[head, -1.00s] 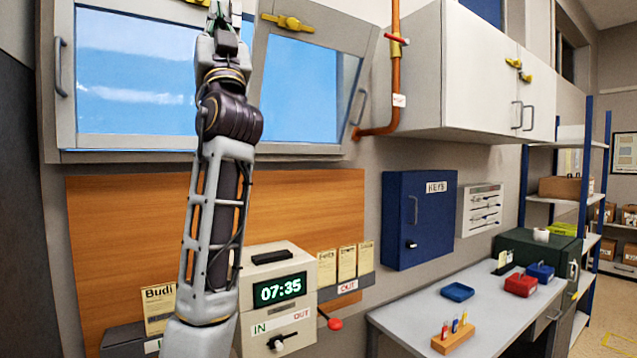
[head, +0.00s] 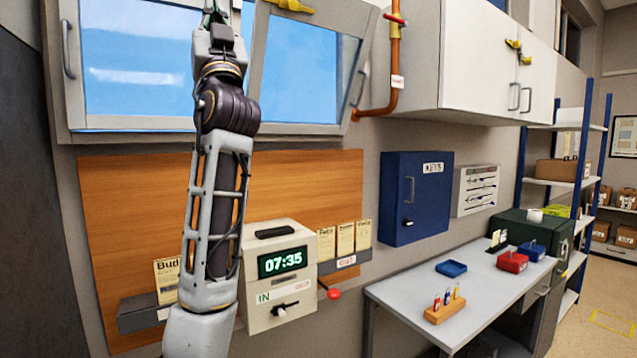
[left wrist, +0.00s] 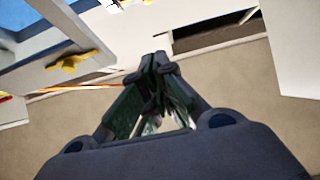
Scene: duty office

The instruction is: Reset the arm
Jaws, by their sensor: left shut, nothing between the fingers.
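My left arm rises through the left half of the head view. Its gripper (head: 214,14) is at the top edge, in front of the window, and partly cut off. In the left wrist view the dark fingers of my left gripper (left wrist: 160,62) meet at their tips, with nothing seen between them. My right arm and gripper are not in view.
Behind my arm are a window (head: 135,70) and a wooden board (head: 115,220). The time clock (head: 280,290) stands right of my forearm. Farther right are a blue key cabinet (head: 395,215), a wall cupboard (head: 465,75), an orange pipe (head: 395,70) and a desk (head: 400,295).

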